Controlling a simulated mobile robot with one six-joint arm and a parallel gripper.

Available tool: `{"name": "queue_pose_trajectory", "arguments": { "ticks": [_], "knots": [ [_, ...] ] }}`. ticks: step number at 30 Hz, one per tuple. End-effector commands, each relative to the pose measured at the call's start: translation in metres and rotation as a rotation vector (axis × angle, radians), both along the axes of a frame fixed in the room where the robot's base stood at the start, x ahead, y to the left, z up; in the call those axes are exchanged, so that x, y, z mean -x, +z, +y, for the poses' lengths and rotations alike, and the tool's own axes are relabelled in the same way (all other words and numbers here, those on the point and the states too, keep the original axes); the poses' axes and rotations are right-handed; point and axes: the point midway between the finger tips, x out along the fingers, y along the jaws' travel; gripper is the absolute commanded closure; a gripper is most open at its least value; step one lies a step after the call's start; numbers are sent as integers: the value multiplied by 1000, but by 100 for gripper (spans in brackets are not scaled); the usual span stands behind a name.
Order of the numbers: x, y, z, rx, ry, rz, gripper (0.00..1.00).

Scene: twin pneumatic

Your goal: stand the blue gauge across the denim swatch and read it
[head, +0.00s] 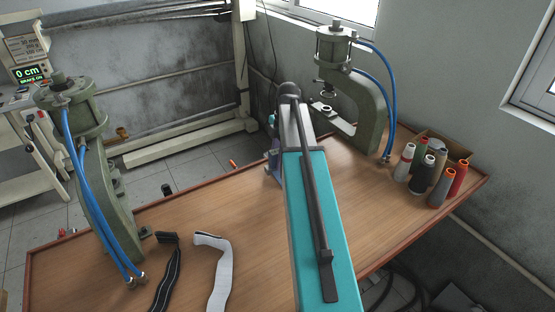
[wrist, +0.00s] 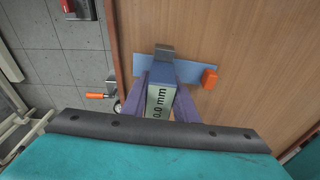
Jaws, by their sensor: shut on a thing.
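My gripper (wrist: 162,84) has purple fingers and is shut on the blue gauge (wrist: 160,101), which lies between them. The gauge's pale display faces the wrist camera and shows 0.0 mm. A grey block-like end (wrist: 165,51) shows beyond the fingers. A flat blue strip (wrist: 196,73), which looks like the denim swatch, lies on the table beyond the gauge and shows on both sides of it. I cannot tell whether the gauge touches it. In the head view my gripper (head: 273,160) is low over the table, mostly hidden by my arm.
An orange block (wrist: 210,79) is at the strip's right end. An orange-handled tool (wrist: 99,96) is at the table edge. Green presses (head: 85,150) (head: 368,110) stand left and back right, with spools (head: 441,188) at right. Black (head: 167,275) and white (head: 219,275) straps lie in front.

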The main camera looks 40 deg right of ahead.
Motion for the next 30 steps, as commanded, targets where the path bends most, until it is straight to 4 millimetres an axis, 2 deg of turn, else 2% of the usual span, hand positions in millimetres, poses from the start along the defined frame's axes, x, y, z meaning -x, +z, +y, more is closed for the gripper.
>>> {"name": "queue_pose_trajectory", "arguments": {
  "ticks": [30],
  "knots": [
    [0, -8, 0, 0, -1, 0, 100]
  ]
}}
